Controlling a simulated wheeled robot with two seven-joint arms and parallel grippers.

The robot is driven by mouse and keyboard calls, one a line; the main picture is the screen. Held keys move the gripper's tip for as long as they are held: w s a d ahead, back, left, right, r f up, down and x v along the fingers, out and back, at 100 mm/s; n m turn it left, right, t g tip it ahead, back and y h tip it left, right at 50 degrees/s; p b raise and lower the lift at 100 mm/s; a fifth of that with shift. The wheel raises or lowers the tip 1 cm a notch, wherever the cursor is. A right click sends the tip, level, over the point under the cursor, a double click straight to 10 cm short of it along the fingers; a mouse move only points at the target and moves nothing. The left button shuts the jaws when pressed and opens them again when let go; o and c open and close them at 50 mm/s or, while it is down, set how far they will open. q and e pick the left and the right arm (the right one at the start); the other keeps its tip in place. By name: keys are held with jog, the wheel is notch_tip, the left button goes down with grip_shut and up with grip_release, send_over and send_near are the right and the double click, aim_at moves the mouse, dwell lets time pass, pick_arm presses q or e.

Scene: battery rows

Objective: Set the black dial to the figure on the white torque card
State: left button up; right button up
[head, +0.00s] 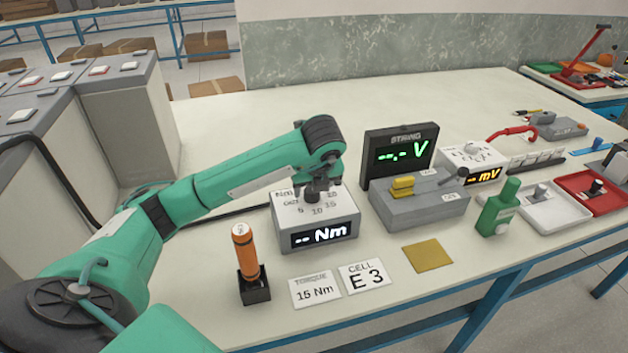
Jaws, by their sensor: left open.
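The white torque card (315,290) lies flat near the table's front edge and reads 15 Nm. Behind it stands a white-topped box (345,210) with a printed scale in Nm; the figures 5, 10 and 15 can be read. Its display (319,234) shows "-- Nm". My left gripper (317,194) is open, pointing down at the top of this box. The black dial is mostly hidden by the gripper, and I cannot tell its setting or whether the fingers touch it. My right gripper is out of view.
An orange-handled tool (245,250) stands upright in a black holder left of the cards. A CELL E 3 card (364,276) and a yellow pad (427,256) lie flat. A grey block (420,208), a voltage display (400,154) and a green bottle (497,212) stand right.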

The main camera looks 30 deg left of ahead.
aim_at(315, 201)
pick_arm(q)
jog(key=shift+d+r, duration=0.15)
jog(key=shift+r, duration=0.3)
jog(key=v, duration=0.3)
jog(key=shift+r, duration=0.1)
jog(key=p+v, duration=0.3)
jog(key=v, duration=0.6)
jog(key=shift+s+r, duration=0.2)
jog(key=shift+s, duration=0.05)
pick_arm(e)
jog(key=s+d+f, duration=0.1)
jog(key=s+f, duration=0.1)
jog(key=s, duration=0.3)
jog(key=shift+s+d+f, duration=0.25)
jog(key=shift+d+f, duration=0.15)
pick_arm(q)
jog(key=shift+d, duration=0.1)
